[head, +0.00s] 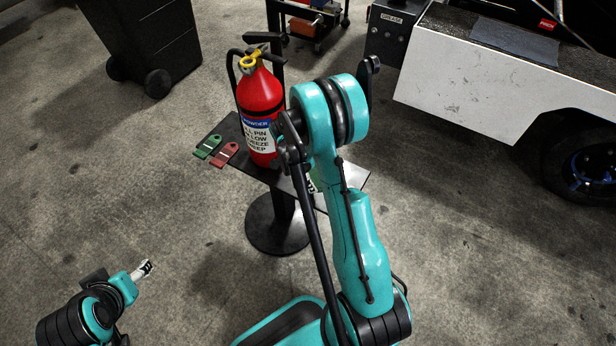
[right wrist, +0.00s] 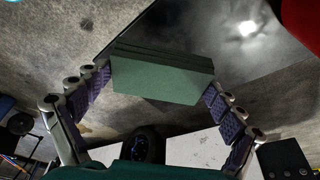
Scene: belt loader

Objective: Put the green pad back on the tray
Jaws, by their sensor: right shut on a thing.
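The green pad (right wrist: 162,82) is a block with stepped layers. It sits between the two purple-padded fingers of my right gripper (right wrist: 160,88), which is shut on it in the right wrist view. The tray (right wrist: 205,32) is a dark, glossy plate just beyond the pad; I cannot tell whether they touch. In the head view the tray (head: 226,131) is the black top of a round-based stand. My right arm hides much of its right side, along with the right gripper and the pad.
A red fire extinguisher (head: 259,105) stands on the tray, with a green tag (head: 208,146) and a red tag (head: 225,154) to its left. A black wheeled bin (head: 150,40) is behind at left. A white vehicle panel (head: 480,85) is at right. Floor around the stand is clear.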

